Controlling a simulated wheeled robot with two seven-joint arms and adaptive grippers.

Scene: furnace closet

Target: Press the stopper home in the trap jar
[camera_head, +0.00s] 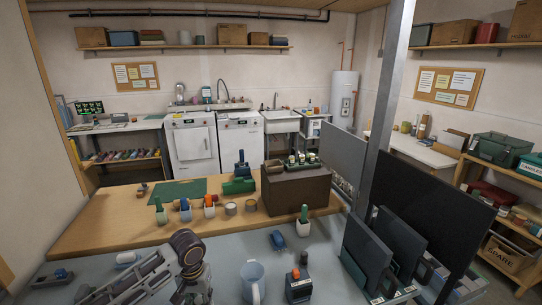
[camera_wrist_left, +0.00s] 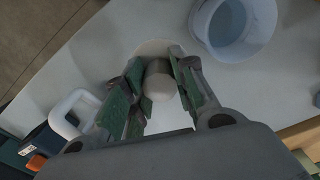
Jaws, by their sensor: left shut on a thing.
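My left gripper (camera_wrist_left: 158,88) is shut on a short, grey-beige, round-ended cylinder, which looks like the stopper (camera_wrist_left: 158,80), between its green-padded fingers. A pale round shape (camera_wrist_left: 152,47) lies just behind it in the left wrist view; I cannot tell whether this is the trap jar. The fingers hide most of what is below the stopper, so its seating cannot be seen. In the head view my left arm bends down at the bottom centre-left, and its fingertips are hidden. My right gripper is not in view.
A light blue mug (camera_head: 252,283) stands close by; it also shows in the left wrist view (camera_wrist_left: 235,22). A dark blue stamp-like item (camera_head: 299,287) stands right of it. Dark upright panels (camera_head: 366,255) and a post (camera_head: 382,110) block the right. Small pots line the wooden bench (camera_head: 110,222).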

